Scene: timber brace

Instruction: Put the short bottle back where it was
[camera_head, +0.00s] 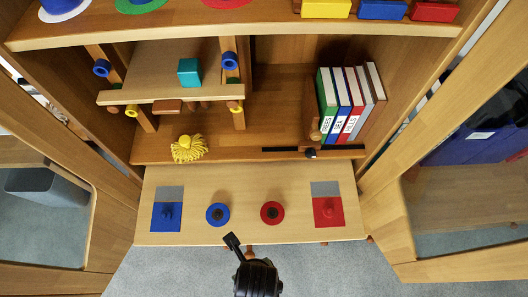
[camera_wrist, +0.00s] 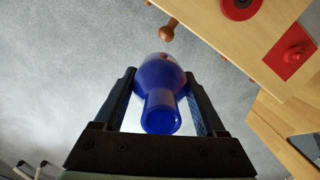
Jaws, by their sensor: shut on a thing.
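In the wrist view a short blue bottle (camera_wrist: 160,82) with a rounded body and a narrower neck sits between both fingers of my gripper (camera_wrist: 158,77). The gripper is shut on it, and the bottle's open mouth faces the camera. Grey carpet shows behind the bottle. In the head view my gripper (camera_head: 234,243) is just in front of the pull-out board's front edge, and I cannot make out the bottle there.
The pull-out board (camera_head: 245,185) carries a blue disc (camera_head: 217,214), a red disc (camera_head: 272,212), a blue square (camera_head: 167,215) and a red square (camera_head: 327,211). Behind are books (camera_head: 347,103), a yellow tasselled thing (camera_head: 189,149) and a teal cube (camera_head: 189,72). Open doors flank the cabinet.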

